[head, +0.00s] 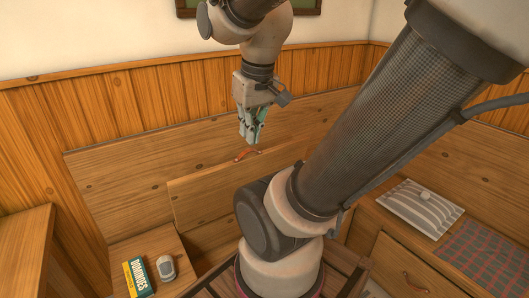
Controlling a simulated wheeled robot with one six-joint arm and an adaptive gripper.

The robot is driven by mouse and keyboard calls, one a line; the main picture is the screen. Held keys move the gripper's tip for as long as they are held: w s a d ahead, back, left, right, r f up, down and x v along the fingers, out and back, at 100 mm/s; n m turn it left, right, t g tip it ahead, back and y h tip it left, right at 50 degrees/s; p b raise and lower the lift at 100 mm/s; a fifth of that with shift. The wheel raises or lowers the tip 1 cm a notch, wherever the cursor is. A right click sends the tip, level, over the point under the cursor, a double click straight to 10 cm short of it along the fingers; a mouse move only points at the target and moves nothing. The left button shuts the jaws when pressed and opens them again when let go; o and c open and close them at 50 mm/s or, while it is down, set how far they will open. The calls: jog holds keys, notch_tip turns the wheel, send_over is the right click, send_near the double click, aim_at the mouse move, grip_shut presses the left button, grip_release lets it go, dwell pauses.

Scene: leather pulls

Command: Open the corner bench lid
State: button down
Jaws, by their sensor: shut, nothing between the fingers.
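The corner bench lid (205,195) is a wooden panel that stands raised, leaning back in front of the bench backrest (115,185). An orange-brown leather pull (247,155) sits at its upper edge. My gripper (249,139) points down just above the pull, its fingers shut and empty. Fingers and pull look apart or barely touching; I cannot tell which. Below the lid, part of the bench opening (212,241) shows. My arm hides the lid's right part.
On the bench seat left of the lid lie a dominoes box (138,278) and a small grey object (166,268). At right, a striped cushion (420,207) and a checked cloth (487,257) lie on the bench above a drawer front (410,272). A slatted table (342,278) is partly hidden by my arm.

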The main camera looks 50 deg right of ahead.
jog(key=s+d+f+m+g+y, duration=0.1)
jog(key=s+d+f+m+g, duration=0.1)
jog(key=d+f+m+g, duration=0.25)
jog(key=m+t+h, duration=0.1)
jog(key=m+t, duration=1.1)
jog(key=t, duration=0.8)
send_near(266, 151)
jog(key=s+a+r, duration=0.3)
jog(key=s, duration=0.4)
jog(key=shift+n, duration=0.25)
jog(key=w, duration=1.4)
jog(key=shift+r, duration=0.1)
